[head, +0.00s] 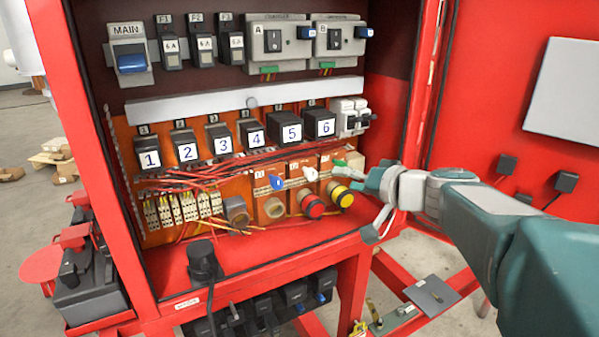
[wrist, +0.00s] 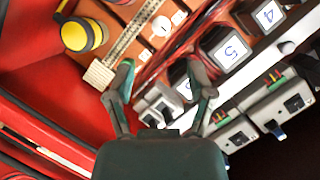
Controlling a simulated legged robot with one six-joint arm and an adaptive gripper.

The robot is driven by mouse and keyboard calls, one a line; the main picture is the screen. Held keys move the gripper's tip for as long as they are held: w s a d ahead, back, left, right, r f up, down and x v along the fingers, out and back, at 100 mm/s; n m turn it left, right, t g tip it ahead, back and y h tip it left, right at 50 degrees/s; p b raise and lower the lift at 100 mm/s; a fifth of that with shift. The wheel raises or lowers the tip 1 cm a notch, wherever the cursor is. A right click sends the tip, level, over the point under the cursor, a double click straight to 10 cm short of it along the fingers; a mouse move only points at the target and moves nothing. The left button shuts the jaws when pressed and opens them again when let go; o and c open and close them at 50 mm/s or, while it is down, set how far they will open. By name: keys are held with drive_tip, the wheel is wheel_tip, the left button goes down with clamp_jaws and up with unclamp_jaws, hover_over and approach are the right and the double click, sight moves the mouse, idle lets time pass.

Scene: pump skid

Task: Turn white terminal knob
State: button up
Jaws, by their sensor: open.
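The white terminal knob (head: 310,174) is on the orange panel in the lower right part of the red cabinet, right of a blue knob (head: 277,182). In the wrist view a small round white knob (wrist: 162,25) shows beyond the fingertips, at the top. My gripper (head: 366,205) is open and empty at the cabinet's right opening, to the right of the white knob and apart from it. In the wrist view its two fingers (wrist: 160,70) are spread, with nothing held between them.
The red cabinet door (head: 490,120) is open on the right. Wires bunch at the left.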

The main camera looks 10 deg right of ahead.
sight(314, 175)
drive_tip(key=x, duration=1)
drive_tip(key=shift+w+a+f, duration=0.15)
drive_tip(key=shift+w+a, duration=0.1)
clamp_jaws()
